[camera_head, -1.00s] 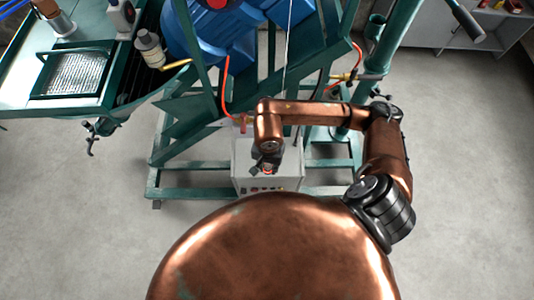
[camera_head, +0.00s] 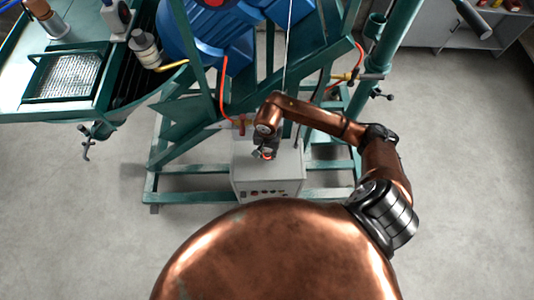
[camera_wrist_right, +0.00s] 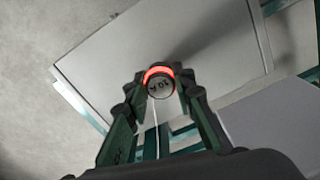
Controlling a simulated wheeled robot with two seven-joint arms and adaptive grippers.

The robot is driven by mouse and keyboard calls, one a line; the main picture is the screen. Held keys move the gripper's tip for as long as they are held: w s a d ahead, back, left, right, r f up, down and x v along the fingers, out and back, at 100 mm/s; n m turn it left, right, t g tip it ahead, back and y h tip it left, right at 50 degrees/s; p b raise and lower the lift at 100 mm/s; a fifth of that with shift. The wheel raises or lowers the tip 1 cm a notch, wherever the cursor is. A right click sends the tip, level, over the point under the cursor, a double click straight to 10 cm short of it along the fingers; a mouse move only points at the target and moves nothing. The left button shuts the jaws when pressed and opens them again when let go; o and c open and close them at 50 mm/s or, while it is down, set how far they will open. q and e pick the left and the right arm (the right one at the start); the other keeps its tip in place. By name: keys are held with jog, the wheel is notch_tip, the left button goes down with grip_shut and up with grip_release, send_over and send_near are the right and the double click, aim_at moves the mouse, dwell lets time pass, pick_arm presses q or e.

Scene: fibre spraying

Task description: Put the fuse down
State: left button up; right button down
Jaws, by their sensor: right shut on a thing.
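The fuse (camera_wrist_right: 160,83) is a small dark cylinder with a glowing red-orange ring and a "10A" mark on its end. In the right wrist view it sits between the fingertips of my right gripper (camera_wrist_right: 158,90), which is shut on it. In the head view my right gripper (camera_head: 265,153) is above the top of a light grey control box (camera_head: 272,170), and the fuse shows as a small red spot. I cannot tell whether the fuse touches the box top. My left gripper is not in view.
The control box has several buttons on its front and stands in a green steel frame (camera_head: 160,165) that holds a blue machine (camera_head: 205,60). An orange hose (camera_head: 226,95) hangs behind the gripper. A green bench (camera_head: 65,75) with bottles is at the upper left.

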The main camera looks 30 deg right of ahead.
jog(key=shift+f, duration=0.25)
jog(key=shift+f, duration=0.1)
jog(key=shift+f, duration=0.15)
jog(key=c, duration=1.7)
grip_release()
jog(key=shift+o, duration=0.2)
